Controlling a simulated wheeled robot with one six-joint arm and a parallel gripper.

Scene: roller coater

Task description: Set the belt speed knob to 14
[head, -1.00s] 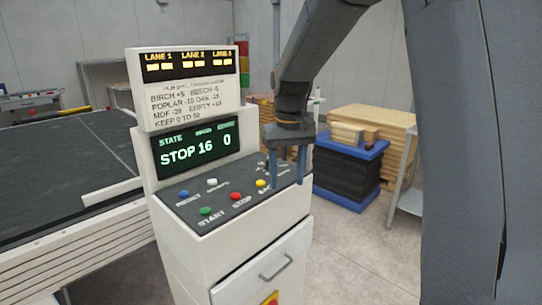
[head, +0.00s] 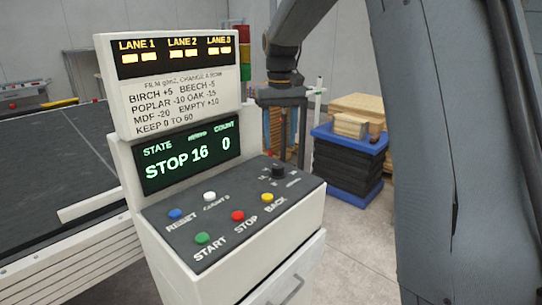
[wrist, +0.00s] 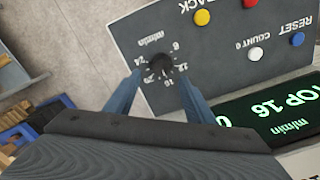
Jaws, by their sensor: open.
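The belt speed knob (head: 278,171) is a small black dial at the back right of the console's dark sloping panel. It also shows in the wrist view (wrist: 161,64), with a printed scale around it and "m/min" lettering. The display (head: 188,155) reads STOP 16 and count 0. My gripper (head: 293,152) is open and empty, pointing down, apart from the knob, just above and behind it in the head view. In the wrist view its two blue-grey fingers (wrist: 161,80) stand on either side of the knob in the picture. The knob's exact pointer direction is too small to tell.
The panel also bears coloured buttons: green START (head: 202,238), red STOP (head: 237,216), yellow BACK (head: 267,197), blue RESET (head: 175,214) and a white button (head: 209,196). The lane sign (head: 172,85) rises behind. A blue pallet (head: 350,139) with boards stands beyond.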

